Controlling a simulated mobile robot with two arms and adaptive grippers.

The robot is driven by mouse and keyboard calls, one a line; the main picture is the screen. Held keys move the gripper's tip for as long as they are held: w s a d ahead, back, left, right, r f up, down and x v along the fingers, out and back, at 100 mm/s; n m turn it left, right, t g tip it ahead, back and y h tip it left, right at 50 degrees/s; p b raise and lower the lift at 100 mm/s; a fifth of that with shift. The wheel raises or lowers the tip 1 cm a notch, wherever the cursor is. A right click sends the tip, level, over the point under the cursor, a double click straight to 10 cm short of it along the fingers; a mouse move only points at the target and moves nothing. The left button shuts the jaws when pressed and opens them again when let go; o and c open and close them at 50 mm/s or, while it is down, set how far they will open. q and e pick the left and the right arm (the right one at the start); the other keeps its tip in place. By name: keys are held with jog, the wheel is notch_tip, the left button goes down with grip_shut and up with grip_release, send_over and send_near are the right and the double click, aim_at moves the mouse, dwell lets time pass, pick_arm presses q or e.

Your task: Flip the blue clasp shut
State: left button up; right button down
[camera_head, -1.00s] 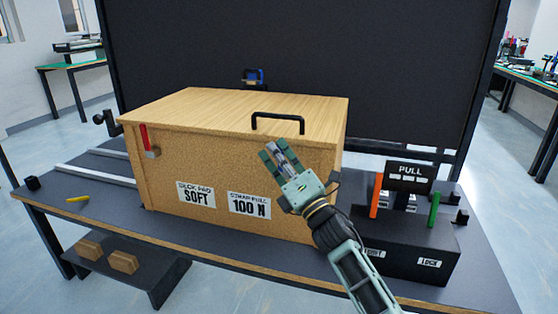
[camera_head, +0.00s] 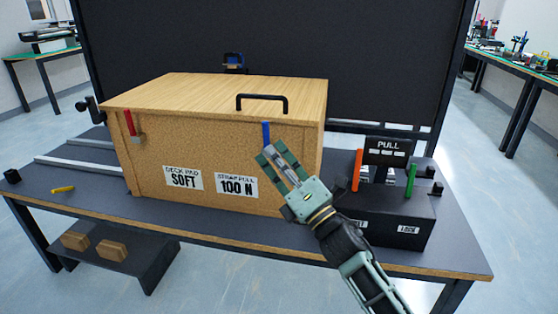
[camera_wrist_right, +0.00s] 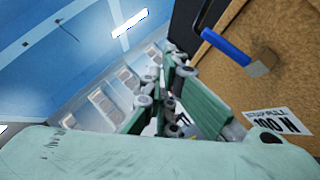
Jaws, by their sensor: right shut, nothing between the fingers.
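The blue clasp (camera_head: 266,133) is on the front face of the wooden box (camera_head: 150,170), below the black handle. Its lever points up and its lower part is hidden behind my right gripper. In the right wrist view the blue lever (camera_wrist_right: 226,46) runs from a grey block up to the left, apart from the fingers. My right gripper (camera_head: 270,154) is just below and in front of the clasp, its fingers shut and empty. It fills the lower part of the wrist view (camera_wrist_right: 170,100). My left gripper is not in view.
A red clasp (camera_head: 129,122) stands upright at the box's left front. The black handle (camera_head: 262,97) sits on the lid. To the right is a black fixture (camera_head: 400,225) with orange and green levers. A yellow piece (camera_head: 63,189) lies on the table's left.

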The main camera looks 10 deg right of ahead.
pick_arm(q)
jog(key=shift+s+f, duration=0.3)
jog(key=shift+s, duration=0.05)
pick_arm(e)
jog(key=shift+s+d+f, duration=0.1)
jog(key=shift+s+d, duration=0.15)
jog(key=shift+s, duration=0.25)
jog(key=shift+s+d+f, duration=0.1)
jog(key=shift+s+d, duration=0.15)
jog(key=shift+s, duration=0.2)
